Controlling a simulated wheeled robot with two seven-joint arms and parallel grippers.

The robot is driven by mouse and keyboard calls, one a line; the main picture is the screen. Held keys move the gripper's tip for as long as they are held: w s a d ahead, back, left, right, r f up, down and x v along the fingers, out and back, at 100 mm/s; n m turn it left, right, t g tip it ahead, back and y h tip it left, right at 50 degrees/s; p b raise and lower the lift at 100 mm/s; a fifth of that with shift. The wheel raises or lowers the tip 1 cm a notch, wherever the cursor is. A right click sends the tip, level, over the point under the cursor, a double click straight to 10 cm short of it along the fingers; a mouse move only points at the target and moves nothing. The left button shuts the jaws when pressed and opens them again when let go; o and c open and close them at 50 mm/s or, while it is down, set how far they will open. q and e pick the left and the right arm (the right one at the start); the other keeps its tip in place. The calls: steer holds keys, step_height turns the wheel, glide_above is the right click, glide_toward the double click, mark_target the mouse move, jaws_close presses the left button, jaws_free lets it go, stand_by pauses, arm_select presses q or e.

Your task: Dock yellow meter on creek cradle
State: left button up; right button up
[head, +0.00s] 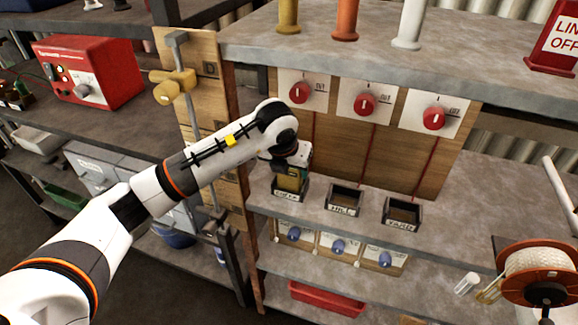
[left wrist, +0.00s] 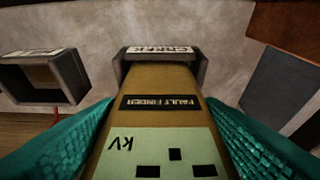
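The yellow meter (head: 291,181) stands upright at the creek cradle (head: 287,195), the leftmost of three dark cradles on the shelf. In the left wrist view the meter (left wrist: 160,85) shows a "FAULT FINDER" label and a pale kV display. Its far end lies between the walls of the creek cradle (left wrist: 122,67); how deep it sits is hidden. My left gripper (head: 292,160) is above the cradle, with its teal finger pads (left wrist: 160,135) against both sides of the meter. My right gripper is not in view.
The mill cradle (head: 344,198) and yard cradle (head: 401,213) are empty, to the right. Behind them is a wooden panel (head: 340,143) with red knobs. An upper shelf (head: 450,70) overhangs.

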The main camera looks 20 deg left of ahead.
arm_select(q)
steer(key=shift+o, duration=1.3)
steer(key=shift+r, duration=0.15)
steer(key=v, duration=1.2)
steer(key=shift+b, duration=0.35)
steer(key=shift+d, duration=0.1)
